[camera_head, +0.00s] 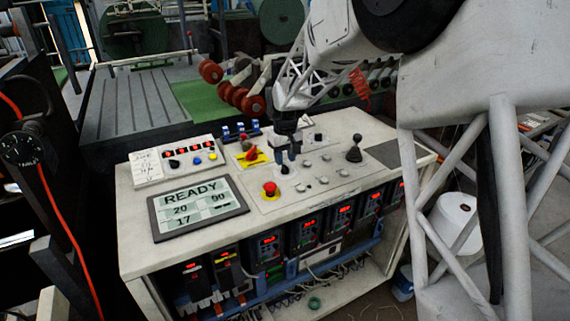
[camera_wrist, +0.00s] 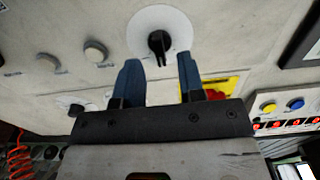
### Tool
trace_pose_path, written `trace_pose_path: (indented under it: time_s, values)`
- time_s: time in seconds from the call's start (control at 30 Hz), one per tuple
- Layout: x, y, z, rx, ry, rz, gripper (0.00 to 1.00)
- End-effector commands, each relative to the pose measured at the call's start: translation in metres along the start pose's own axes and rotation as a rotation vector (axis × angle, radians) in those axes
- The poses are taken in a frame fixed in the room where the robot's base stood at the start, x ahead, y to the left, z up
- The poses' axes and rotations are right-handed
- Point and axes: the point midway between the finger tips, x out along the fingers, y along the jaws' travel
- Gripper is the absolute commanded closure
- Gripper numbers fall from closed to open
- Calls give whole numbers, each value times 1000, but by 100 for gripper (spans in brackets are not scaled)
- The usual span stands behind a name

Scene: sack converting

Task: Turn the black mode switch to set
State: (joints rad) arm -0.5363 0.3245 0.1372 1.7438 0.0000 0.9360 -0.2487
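A black rotary switch (camera_wrist: 158,42) on a round white plate shows in the wrist view, its pointer-like handle upright in the picture. Its label markings are too small to read. My gripper (camera_wrist: 158,62) is open, with its two blue-grey fingers apart. The switch lies just beyond and between the fingertips in the picture; I see no contact. In the head view my gripper (camera_head: 287,154) points down over the middle of the console top (camera_head: 225,237), and it partly hides the controls there.
A red mushroom button (camera_head: 270,189) and a display reading READY (camera_head: 198,207) are left of my gripper. A red switch on a yellow plate (camera_head: 248,158) is behind-left. A black joystick (camera_head: 354,149) stands to the right. Another black knob (camera_wrist: 76,109) shows in the wrist view.

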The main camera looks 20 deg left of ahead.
Motion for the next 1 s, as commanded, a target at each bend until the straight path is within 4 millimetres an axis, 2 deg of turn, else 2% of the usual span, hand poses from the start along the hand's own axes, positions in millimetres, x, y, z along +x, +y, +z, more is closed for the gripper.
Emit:
trace_pose_path:
  time_s: [0.23,0.63,0.87,1.0]
  values:
    - [23,0,0,0,-1,0,64]
    - [27,0,0,0,0,0,64]
    - [27,0,0,0,0,0,98]
    - [27,0,0,0,0,0,100]
